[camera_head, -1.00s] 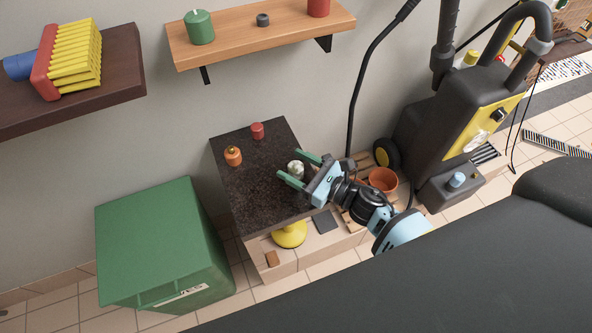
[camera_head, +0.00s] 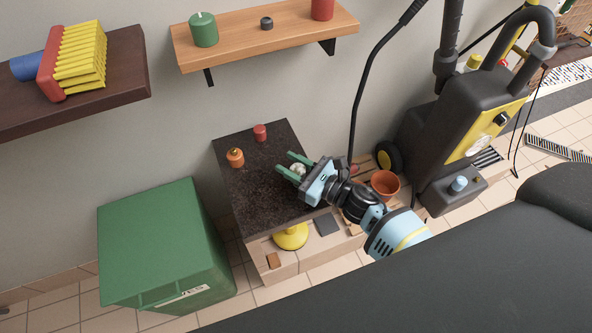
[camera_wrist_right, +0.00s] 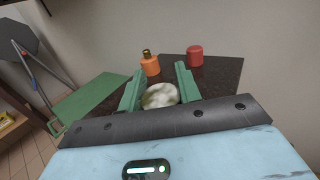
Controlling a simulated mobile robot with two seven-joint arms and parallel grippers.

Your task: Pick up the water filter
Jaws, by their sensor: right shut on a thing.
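The whitish, mottled round object, which I take to be the water filter (camera_wrist_right: 160,96), is between the green fingers of my right gripper (camera_wrist_right: 158,90) in the right wrist view. The gripper is shut on it. In the head view the right gripper (camera_head: 287,166) is over the dark speckled tabletop (camera_head: 255,190), and only a little of the pale object (camera_head: 298,169) shows between its fingers. I cannot tell whether it still touches the tabletop. My left gripper is not in view.
An orange bottle (camera_head: 235,158) and a red cylinder (camera_head: 260,132) stand on the tabletop's far part. A green bin (camera_head: 165,240) stands to the left. A terracotta pot (camera_head: 385,184) and a pressure washer (camera_head: 455,130) are at the right. A wooden shelf (camera_head: 270,45) hangs above.

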